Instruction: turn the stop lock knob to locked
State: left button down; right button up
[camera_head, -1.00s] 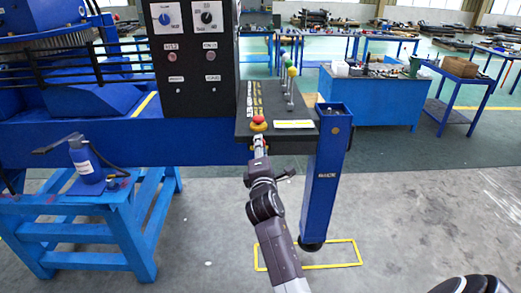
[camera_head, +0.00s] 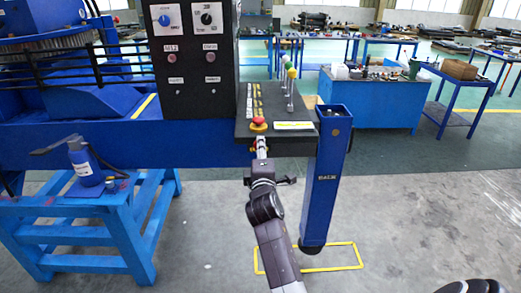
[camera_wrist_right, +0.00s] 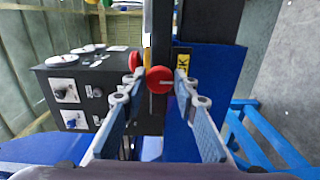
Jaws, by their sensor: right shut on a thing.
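A round red knob (camera_wrist_right: 160,80) with a pale line across its face sits between the fingertips in the right wrist view; I take it for the stop lock knob. My right gripper (camera_wrist_right: 159,82) is shut on it, one finger on each side. In the head view my right gripper (camera_head: 262,146) reaches the front face of the black console (camera_head: 283,144), where it hides the knob. A red mushroom button (camera_head: 258,123) on a yellow base stands on the console top just above; a second red button (camera_wrist_right: 134,61) also shows in the wrist view.
A black panel (camera_head: 196,75) with dials rises left of the console. Levers with coloured balls (camera_head: 290,75) stand at its back right. A blue post (camera_head: 326,180) stands close right of my arm. A blue bottle (camera_head: 84,163) stands on a blue stand at left.

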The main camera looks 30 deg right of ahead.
jog(key=o, duration=1.1)
jog(key=shift+f, duration=0.1)
jog(key=v, duration=0.7)
jog(key=shift+s, duration=0.3)
jog(key=shift+a, duration=0.15)
